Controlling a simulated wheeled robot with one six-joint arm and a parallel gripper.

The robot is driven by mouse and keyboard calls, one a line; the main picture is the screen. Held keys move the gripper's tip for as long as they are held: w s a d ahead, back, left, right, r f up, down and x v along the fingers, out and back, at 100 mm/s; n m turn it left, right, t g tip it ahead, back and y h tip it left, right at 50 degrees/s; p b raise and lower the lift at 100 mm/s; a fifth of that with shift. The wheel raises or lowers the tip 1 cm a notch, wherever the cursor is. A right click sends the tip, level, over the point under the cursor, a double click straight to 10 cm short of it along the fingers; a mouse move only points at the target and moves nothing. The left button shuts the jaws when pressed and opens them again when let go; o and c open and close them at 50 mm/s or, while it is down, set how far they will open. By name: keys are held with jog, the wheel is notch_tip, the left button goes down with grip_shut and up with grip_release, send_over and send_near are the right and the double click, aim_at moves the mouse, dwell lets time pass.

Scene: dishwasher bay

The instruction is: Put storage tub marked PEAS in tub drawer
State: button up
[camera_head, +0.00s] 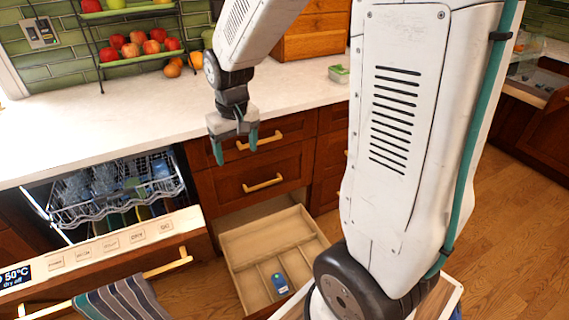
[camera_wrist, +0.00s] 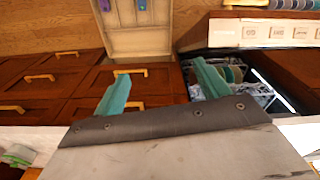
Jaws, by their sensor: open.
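A small clear tub with green contents (camera_head: 339,74) stands on the counter to the right of my gripper. Its marking is too small to read. What looks like the same tub (camera_wrist: 18,156) shows at the lower left of the wrist view. The open drawer (camera_head: 237,249) is low, light wood, with divided compartments, and also shows in the wrist view (camera_wrist: 140,42). A blue item (camera_head: 280,283) lies in one compartment; the wrist view also shows a purple item (camera_wrist: 104,5) there. My gripper (camera_head: 235,149) is open and empty, teal fingers pointing down before the upper drawers.
The dishwasher (camera_head: 110,236) is open at the left, its rack (camera_head: 115,200) holding glassware. A striped towel (camera_head: 118,305) hangs from its door handle. A fruit rack (camera_head: 130,55) stands at the back. The counter (camera_head: 150,115) is mostly clear.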

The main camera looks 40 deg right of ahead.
jog(key=s+a+r, duration=0.1)
jog(key=s+r, duration=0.2)
jog(key=s, duration=0.4)
jog(key=s+a+r, duration=0.2)
jog(key=s+r, duration=0.2)
jog(key=s, duration=0.4)
jog(key=s+a+r+n, duration=0.1)
jog(key=s+a+r, duration=0.1)
jog(key=s+r, duration=0.2)
jog(key=s, duration=0.3)
jog(key=shift+s, duration=0.35)
jog(key=shift+r, duration=0.1)
